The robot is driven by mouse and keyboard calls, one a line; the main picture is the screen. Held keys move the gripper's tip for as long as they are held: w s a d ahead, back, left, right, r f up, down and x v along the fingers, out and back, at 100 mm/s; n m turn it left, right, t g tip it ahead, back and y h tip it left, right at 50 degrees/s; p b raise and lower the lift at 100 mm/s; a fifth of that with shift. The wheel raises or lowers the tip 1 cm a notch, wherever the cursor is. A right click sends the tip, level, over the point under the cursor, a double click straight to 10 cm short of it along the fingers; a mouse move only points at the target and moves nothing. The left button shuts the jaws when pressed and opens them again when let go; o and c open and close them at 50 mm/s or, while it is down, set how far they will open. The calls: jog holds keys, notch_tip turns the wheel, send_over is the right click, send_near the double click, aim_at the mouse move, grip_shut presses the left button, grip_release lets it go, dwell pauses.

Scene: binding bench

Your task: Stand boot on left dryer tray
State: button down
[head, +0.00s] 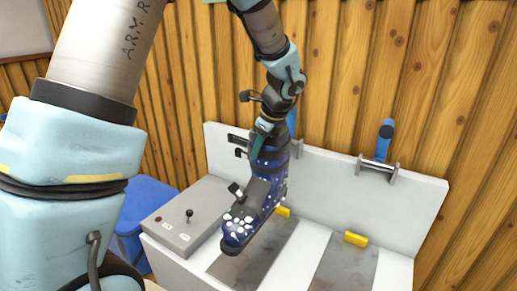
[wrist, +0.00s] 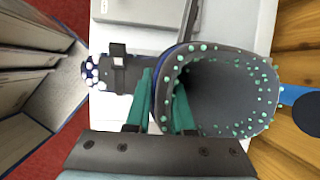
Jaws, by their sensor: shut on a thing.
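The boot (head: 262,190) is dark blue with pale dots, a grey strap and white spots at the toe. It is roughly upright over the left dryer tray (head: 268,262), a grey plate, with its toe toward the front left. I cannot tell whether the sole touches the tray. My gripper (head: 263,138) is at the top of the boot. In the wrist view, the teal fingers of my gripper (wrist: 163,85) are shut on the wall of the boot's cuff (wrist: 215,45), beside its open top. The boot hides part of the left tray.
The right tray (head: 345,268) is empty. Yellow blocks (head: 356,239) sit at the trays' back ends. A white back panel (head: 420,205) carries a blue-handled clamp (head: 385,140). A grey control box (head: 185,220) with a black knob stands left of the boot. A blue bin (head: 145,200) is farther left.

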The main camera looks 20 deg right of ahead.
aim_at(261, 181)
jog(key=shift+f+b, duration=3.9)
jog(key=shift+f, duration=0.5)
jog(key=shift+f+b, duration=0.8)
jog(key=shift+f, duration=1.1)
jog(key=c, duration=0.7)
grip_release()
jog(key=shift+s+f, duration=0.1)
